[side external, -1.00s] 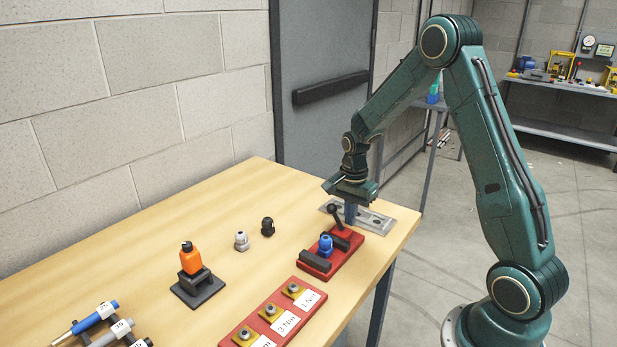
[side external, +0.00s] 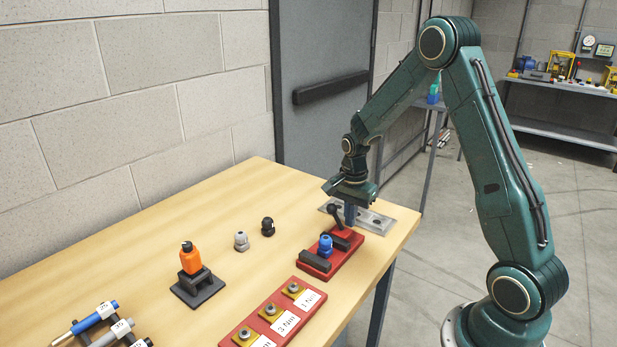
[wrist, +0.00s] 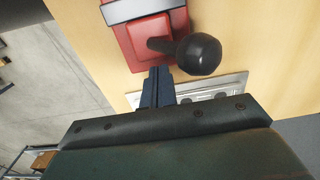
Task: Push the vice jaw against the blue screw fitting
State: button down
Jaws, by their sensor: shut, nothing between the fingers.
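The blue screw fitting (side external: 326,246) stands upright between the near jaw (side external: 314,262) and the far vice jaw (side external: 349,236). I cannot tell whether the far jaw touches the fitting. A black ball-ended lever (side external: 335,211) rises at the vice's far end; it also shows in the wrist view (wrist: 198,54). My gripper (side external: 351,216) is shut and empty, pointing down just beyond the lever. In the wrist view its fingers (wrist: 158,76) are together at the red base's edge; the fitting is out of that view.
A metal plate (side external: 384,222) lies beyond the vice near the table's edge. A grey fitting (side external: 241,240) and a black fitting (side external: 267,227) stand left of the vice. An orange bottle (side external: 190,259) stands on a black holder. A red labelled tray (side external: 258,325) lies in front.

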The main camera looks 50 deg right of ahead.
aim_at(344, 228)
jog(key=shift+a+f, duration=0.1)
jog(key=shift+a, duration=2.1)
jog(key=shift+d, duration=0.1)
dwell(0.4)
jog(key=shift+d, duration=0.45)
notch_tip(344, 228, up, 10)
dwell(1.3)
dwell(0.3)
